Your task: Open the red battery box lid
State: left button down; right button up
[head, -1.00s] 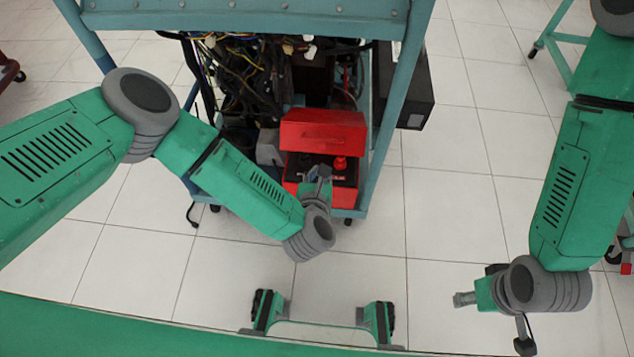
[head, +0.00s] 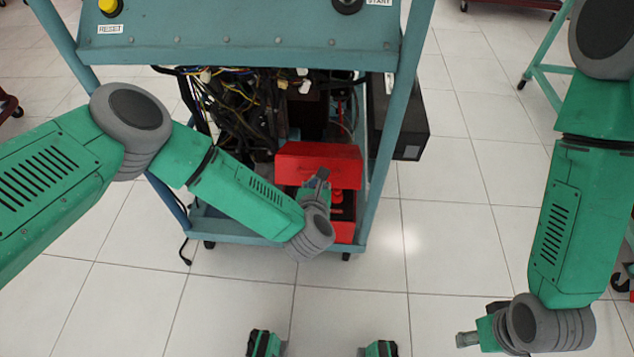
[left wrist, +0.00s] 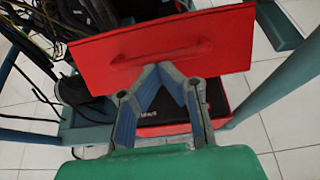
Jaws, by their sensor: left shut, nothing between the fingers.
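The red battery box lid (head: 318,158) stands raised and tilted above the red battery box (head: 343,232), in the lower shelf of the blue trainer frame. A dark battery top with red parts shows in the gap. In the left wrist view the lid (left wrist: 225,40) spans the upper middle, with a ridge-like handle on its face. My left gripper (head: 320,178) is shut and empty, its tips (left wrist: 160,70) overlapping the lid's lower edge just below the handle; contact is unclear. My right gripper (head: 464,339) is far right, low over the floor, away from the box; its finger opening is unclear.
Loose wiring (head: 235,115) hangs left of and behind the lid. Blue frame posts (head: 392,120) stand on both sides, with a black box (head: 402,115) outside the right one. The frame's control panel (head: 240,40) overhangs above. Tiled floor (head: 440,240) is clear to the right.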

aim_at(319, 160)
pick_arm(q)
jog(key=w+r+g+p, duration=0.1)
jog(key=w+r, duration=0.1)
jog(key=w+r+g+p, duration=0.1)
jog(key=w, duration=0.1)
jog(key=w+r+g+p, duration=0.1)
jog(key=w+r, duration=0.1)
jog(key=w, duration=0.1)
jog(key=shift+r, duration=0.3)
jog(key=w+r+b, duration=0.2)
jog(key=w+b, duration=0.2)
jog(key=w, duration=0.7)
jog(key=shift+r, duration=0.35)
